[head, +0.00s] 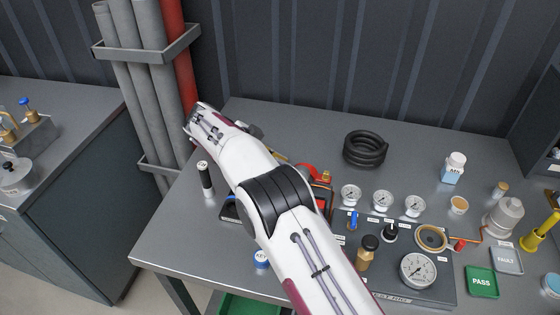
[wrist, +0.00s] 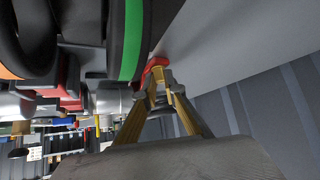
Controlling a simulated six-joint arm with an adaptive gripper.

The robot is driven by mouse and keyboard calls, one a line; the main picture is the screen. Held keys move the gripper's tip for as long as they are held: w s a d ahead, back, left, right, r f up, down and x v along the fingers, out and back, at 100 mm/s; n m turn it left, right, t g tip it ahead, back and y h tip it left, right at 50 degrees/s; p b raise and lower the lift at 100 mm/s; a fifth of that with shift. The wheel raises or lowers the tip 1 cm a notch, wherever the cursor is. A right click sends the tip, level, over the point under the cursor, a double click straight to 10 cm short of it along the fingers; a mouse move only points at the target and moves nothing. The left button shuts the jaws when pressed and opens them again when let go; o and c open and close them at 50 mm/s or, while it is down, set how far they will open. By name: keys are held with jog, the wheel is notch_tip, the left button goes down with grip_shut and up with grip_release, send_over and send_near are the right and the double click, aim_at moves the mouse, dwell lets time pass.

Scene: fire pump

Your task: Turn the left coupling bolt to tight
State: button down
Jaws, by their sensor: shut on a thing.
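In the wrist view my gripper (wrist: 162,84) has its two brass-coloured fingers closed around a small red-and-grey part, which looks like the left coupling bolt (wrist: 155,65). The bolt sits right beside a thick black ring with a green band (wrist: 133,40). Its turn position cannot be read. In the head view my own arm covers most of the pump; only some red parts of the pump (head: 312,172) show past its right side. The bolt and my fingertips are hidden there.
The grey bench (head: 290,125) also holds a black coiled hose (head: 366,148), several gauges (head: 382,200) and a test panel (head: 440,290) to the right. A black-and-white cylinder (head: 205,178) stands left of my arm. Grey and red pipes (head: 175,50) rise behind the bench's left end.

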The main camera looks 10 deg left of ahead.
dwell(0.4)
jog(key=c, duration=2.4)
grip_release()
jog(key=shift+a+r, duration=0.1)
jog(key=shift+r, duration=0.05)
jog(key=shift+v, duration=3.55)
